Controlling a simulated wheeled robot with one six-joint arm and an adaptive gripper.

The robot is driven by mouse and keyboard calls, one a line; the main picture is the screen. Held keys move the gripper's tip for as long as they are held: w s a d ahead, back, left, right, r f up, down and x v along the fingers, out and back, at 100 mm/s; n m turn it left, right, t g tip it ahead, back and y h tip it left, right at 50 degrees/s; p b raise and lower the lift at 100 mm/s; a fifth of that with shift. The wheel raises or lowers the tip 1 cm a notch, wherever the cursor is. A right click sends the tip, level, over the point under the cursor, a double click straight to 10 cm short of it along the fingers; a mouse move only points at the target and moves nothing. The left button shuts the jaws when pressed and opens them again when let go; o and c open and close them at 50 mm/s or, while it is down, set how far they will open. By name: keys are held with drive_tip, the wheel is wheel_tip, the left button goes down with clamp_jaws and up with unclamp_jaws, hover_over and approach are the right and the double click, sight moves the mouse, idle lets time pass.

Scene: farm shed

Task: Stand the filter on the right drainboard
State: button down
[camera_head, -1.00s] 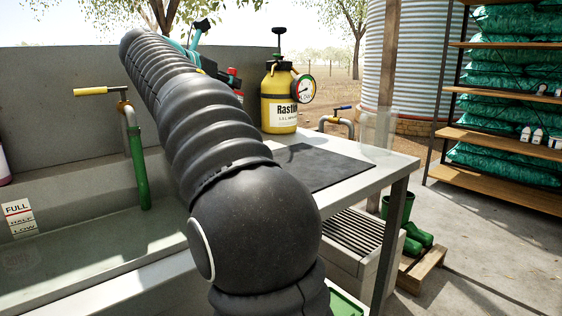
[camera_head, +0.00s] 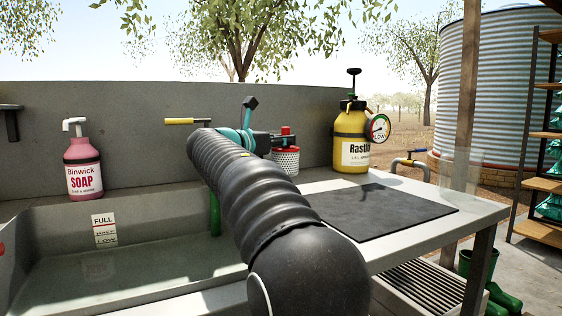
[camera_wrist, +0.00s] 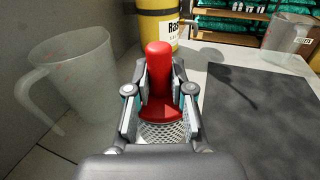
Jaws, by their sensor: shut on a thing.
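The filter has a red handle and a pale mesh cylinder (camera_head: 286,161). My gripper (camera_head: 268,141) is shut on it at the back of the right drainboard (camera_head: 415,242), left of the sprayer. In the wrist view my gripper (camera_wrist: 160,92) has one finger on each side of the red handle (camera_wrist: 158,60). The mesh (camera_wrist: 163,132) shows below the fingers. The filter looks upright. My arm hides part of it in the head view, and I cannot tell whether its base touches the drainboard.
A yellow sprayer (camera_head: 350,140) stands right of the filter. A black mat (camera_head: 385,211) covers much of the drainboard. A clear jug (camera_wrist: 75,85) is close left in the wrist view. Another clear jug (camera_head: 461,170) is at the right. Pink soap (camera_head: 83,172) stands behind the sink (camera_head: 130,270).

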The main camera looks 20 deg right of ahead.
sight(274, 158)
drive_tip(key=shift+w+a+f, duration=0.25)
drive_tip(key=shift+a+f, duration=0.05)
drive_tip(key=shift+a, duration=0.05)
drive_tip(key=shift+f+b, duration=0.7)
drive_tip(key=shift+f, duration=1.2)
drive_tip(key=shift+f, duration=0.25)
drive_tip(key=c, duration=1)
unclamp_jaws()
drive_tip(key=shift+r, duration=0.15)
drive_tip(key=shift+r, duration=0.1)
drive_tip(key=p+v, duration=0.1)
drive_tip(key=v, duration=1.1)
